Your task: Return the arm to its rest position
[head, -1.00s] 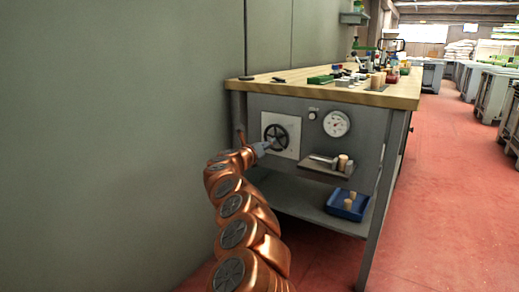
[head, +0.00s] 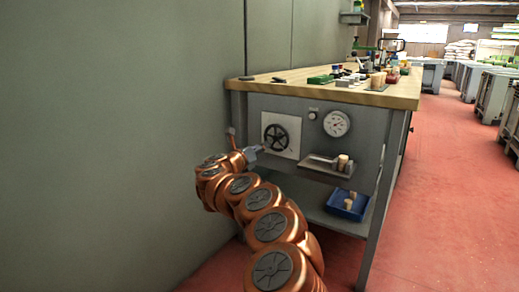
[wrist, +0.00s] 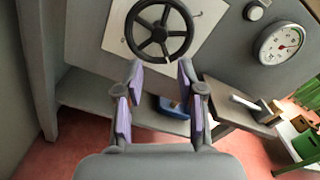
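My copper-coloured arm reaches up from the bottom of the head view. My gripper (head: 258,150) is in front of the bench, just left of and below a black handwheel (head: 275,137) on a pale square plate. In the wrist view my gripper (wrist: 161,72) has its two purple-padded fingers apart with nothing between them. The handwheel (wrist: 160,48) shows beyond the fingertips, and the fingers look clear of it.
The bench's wooden top (head: 300,82) carries many small items. A round gauge (head: 336,123) and a small shelf (head: 318,171) with a cork are right of the wheel. A blue tray (head: 347,205) with corks sits below. A grey wall (head: 120,140) stands left; red floor (head: 450,200) is open at right.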

